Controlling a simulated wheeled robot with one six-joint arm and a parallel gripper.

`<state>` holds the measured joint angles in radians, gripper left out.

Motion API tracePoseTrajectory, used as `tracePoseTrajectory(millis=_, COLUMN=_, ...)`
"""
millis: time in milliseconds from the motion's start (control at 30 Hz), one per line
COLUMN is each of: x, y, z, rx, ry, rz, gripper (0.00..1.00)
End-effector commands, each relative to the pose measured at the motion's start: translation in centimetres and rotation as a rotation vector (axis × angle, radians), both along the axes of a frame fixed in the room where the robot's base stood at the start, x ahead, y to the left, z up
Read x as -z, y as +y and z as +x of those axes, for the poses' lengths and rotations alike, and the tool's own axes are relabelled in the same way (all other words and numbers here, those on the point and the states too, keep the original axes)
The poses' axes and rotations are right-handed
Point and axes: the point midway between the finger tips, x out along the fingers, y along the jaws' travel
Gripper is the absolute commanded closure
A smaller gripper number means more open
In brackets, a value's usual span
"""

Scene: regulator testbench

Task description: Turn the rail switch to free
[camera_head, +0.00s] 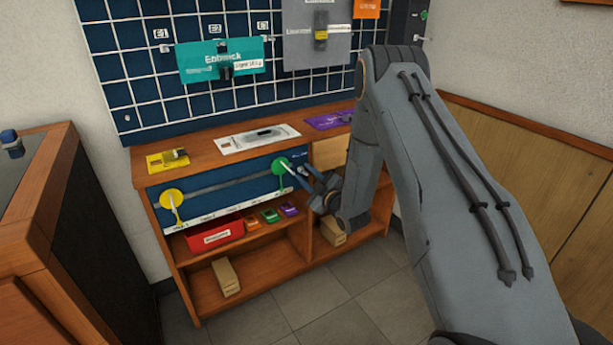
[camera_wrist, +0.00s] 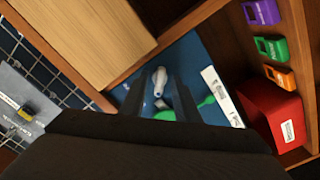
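A blue panel (camera_head: 230,192) on the front of the wooden bench carries a grey horizontal rail (camera_head: 225,183). A round yellow knob (camera_head: 172,199) with a downward lever is at its left end. A round green knob (camera_head: 281,166) is at its right end. The label strip below is too small to read. My gripper (camera_head: 296,173) is just right of the green knob. In the wrist view, its two dark fingers (camera_wrist: 161,76) are apart, with a pale grey rounded piece (camera_wrist: 158,88) seen between them. Green parts (camera_wrist: 207,101) show partly behind the fingers. I cannot tell whether anything touches.
A red box (camera_head: 215,233) and small orange, green and purple pieces (camera_head: 270,215) sit on the shelf below. A yellow plate (camera_head: 168,160), a white plate (camera_head: 258,137) and a purple plate (camera_head: 330,119) lie on the bench top. A wooden cabinet (camera_head: 35,205) stands at left.

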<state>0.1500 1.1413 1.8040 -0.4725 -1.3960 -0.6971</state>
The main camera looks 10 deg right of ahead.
Motion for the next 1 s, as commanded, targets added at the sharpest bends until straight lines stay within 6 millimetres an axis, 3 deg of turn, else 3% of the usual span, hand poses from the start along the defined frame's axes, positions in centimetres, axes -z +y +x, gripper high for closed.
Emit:
tracePoseTrajectory(millis=167, x=0.01, y=-0.01, z=-0.02, rx=0.0, ry=0.0, rz=0.0, gripper=0.73)
tracePoseTrajectory(millis=333, x=0.01, y=-0.03, z=-0.03, rx=0.001, ry=0.001, rz=0.0, gripper=1.0)
tracePoseTrajectory(millis=667, x=0.01, y=-0.03, z=-0.04, rx=0.001, ry=0.008, rz=0.023, gripper=1.0)
tracePoseTrajectory(millis=1000, x=0.01, y=-0.01, z=-0.07, rx=0.001, ry=0.068, rz=0.207, gripper=1.0)
